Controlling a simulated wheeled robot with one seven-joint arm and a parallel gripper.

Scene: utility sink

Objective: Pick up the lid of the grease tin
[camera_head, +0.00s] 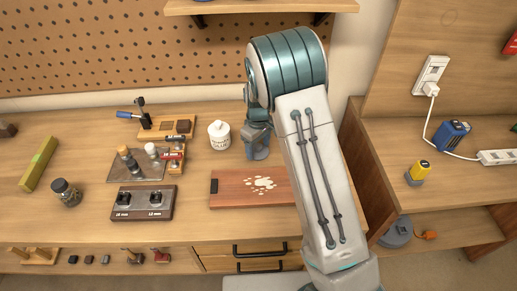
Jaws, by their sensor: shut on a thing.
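A small white tin (219,135) with dark print stands upright on the workbench, left of my arm. It looks like the grease tin. Its pale top shows a small darker spot, and I cannot tell whether that is a lid with a knob. My arm (317,175) rises from the lower right and bends at a teal joint (288,68) above the back of the bench.
A reddish-brown board (235,190) lies in front. A tool block (143,203) and a dark jar (66,194) stand left. A shelf (255,7) overhangs the back.

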